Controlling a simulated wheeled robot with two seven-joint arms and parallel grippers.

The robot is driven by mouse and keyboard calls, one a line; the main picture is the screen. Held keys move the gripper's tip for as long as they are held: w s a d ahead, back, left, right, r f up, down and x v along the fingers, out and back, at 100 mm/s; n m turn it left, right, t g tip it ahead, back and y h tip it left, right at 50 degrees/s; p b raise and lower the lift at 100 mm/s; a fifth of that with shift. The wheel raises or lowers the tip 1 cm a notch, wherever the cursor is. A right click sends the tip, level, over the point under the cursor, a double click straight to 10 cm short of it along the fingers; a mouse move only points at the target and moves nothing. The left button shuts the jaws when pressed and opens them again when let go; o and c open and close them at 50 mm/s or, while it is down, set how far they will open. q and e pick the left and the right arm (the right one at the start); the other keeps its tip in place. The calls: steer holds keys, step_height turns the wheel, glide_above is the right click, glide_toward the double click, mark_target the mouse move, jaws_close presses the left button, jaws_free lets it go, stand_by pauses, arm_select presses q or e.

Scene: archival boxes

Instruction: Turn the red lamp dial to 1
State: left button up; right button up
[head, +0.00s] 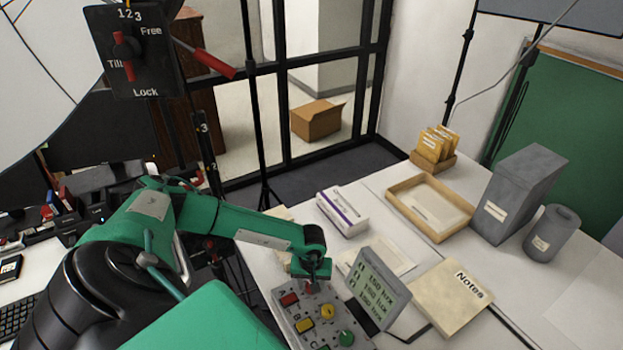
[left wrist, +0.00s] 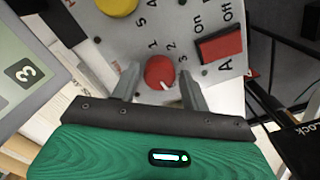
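The red lamp dial (left wrist: 159,72) is on a grey control panel (left wrist: 205,18), with the numbers 1, 2 and 3 printed beside it. A small white mark shows at the dial's lower edge in the left wrist view, on the side away from the numbers. My left gripper (left wrist: 160,80) is open, with one finger on each side of the dial and a gap to each. In the head view the left gripper (head: 311,278) hangs over the far part of the panel (head: 318,334) and partly hides the dial (head: 311,288). My right gripper is not in view.
A red switch (left wrist: 220,45) marked on and off is beside the dial. A yellow knob (head: 326,311), a yellow switch (head: 304,325) and a green knob (head: 346,338) share the panel. A display (head: 378,290) stands close on the right. A lamp stand holds a Tilt control box (head: 150,75).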

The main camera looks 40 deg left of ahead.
arm_select(q)
steer(key=c, duration=0.7)
